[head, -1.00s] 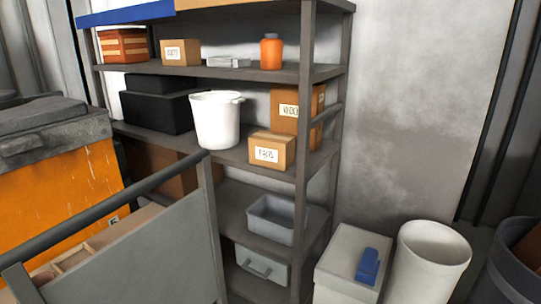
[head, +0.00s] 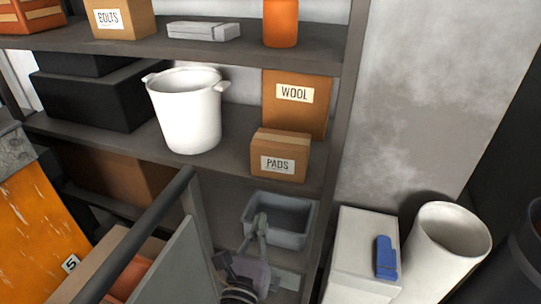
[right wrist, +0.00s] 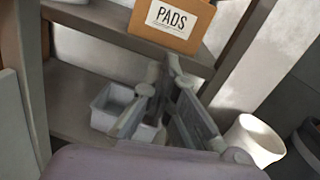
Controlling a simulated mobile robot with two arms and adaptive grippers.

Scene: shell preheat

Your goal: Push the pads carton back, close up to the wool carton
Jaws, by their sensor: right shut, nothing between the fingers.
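The pads carton (head: 277,165), a small brown box with a white label, stands upright near the front edge of the middle shelf. The taller wool carton (head: 294,118) stands behind it; the pads carton hides its lower front, and I cannot tell how wide the gap is. My right gripper (head: 262,218) is shut and empty, below and in front of the pads carton, apart from it. In the right wrist view the fingertips (right wrist: 174,66) are just under the pads carton (right wrist: 172,22). My left gripper is out of view.
A white pot (head: 188,115) stands left of the cartons on the same shelf (head: 228,150). The rack post (head: 340,120) rises to the right. A grey bin (head: 280,218) sits on the shelf below, and a grey panel cart (head: 180,265) stands in front at left.

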